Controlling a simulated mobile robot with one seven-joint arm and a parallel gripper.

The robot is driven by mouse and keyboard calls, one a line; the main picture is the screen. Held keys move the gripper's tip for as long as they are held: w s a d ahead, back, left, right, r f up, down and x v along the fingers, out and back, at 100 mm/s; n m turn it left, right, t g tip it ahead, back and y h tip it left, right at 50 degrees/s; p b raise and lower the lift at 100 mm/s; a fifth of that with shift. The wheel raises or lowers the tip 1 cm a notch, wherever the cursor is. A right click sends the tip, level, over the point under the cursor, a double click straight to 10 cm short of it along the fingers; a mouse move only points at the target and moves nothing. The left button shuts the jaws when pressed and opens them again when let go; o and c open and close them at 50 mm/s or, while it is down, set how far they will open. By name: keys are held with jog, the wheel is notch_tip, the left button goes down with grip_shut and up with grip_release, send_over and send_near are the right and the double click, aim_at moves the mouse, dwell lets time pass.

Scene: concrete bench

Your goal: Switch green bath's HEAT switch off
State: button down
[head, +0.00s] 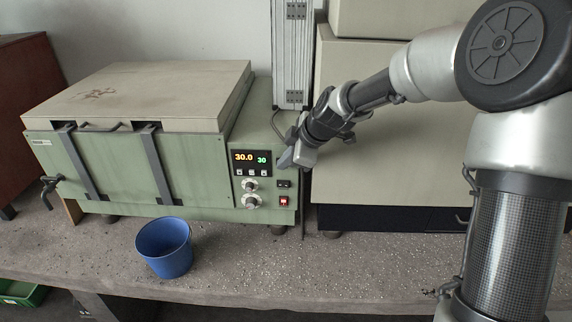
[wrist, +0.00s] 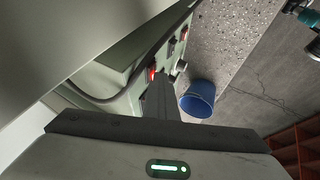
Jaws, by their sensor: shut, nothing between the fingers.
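The green bath (head: 130,165) stands on the bench with its pale lid closed. Its control panel at the right front has a lit display (head: 251,162) reading 30.0 and 30, and two knobs. Beside the knobs are a dark switch (head: 284,184) and, below it, a red-lit switch (head: 284,201). Their labels are too small to read, so I cannot tell which is HEAT. My gripper (head: 287,160) is shut and empty, close to the panel's right edge just above the dark switch; contact cannot be told. The wrist view shows its fingers (wrist: 160,92) beside a red glow on the panel.
A blue bucket (head: 164,248) stands on the bench in front of the bath. A large beige cabinet (head: 390,150) stands close on the right, behind my arm. A grey metal column (head: 292,55) rises behind the bath. The bench front right of the bucket is clear.

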jog(key=shift+w+a+r+b, duration=0.2)
jog(key=shift+a+b, duration=0.2)
jog(key=shift+b, duration=0.1)
jog(key=shift+a, duration=0.15)
jog(key=shift+s+a+f+b, duration=0.1)
jog(key=shift+a+b, duration=0.1)
jog(key=shift+a, duration=0.2)
jog(key=shift+s+a+f+b, duration=0.1)
jog(key=shift+a+b, duration=0.05)
jog(key=shift+a, duration=0.2)
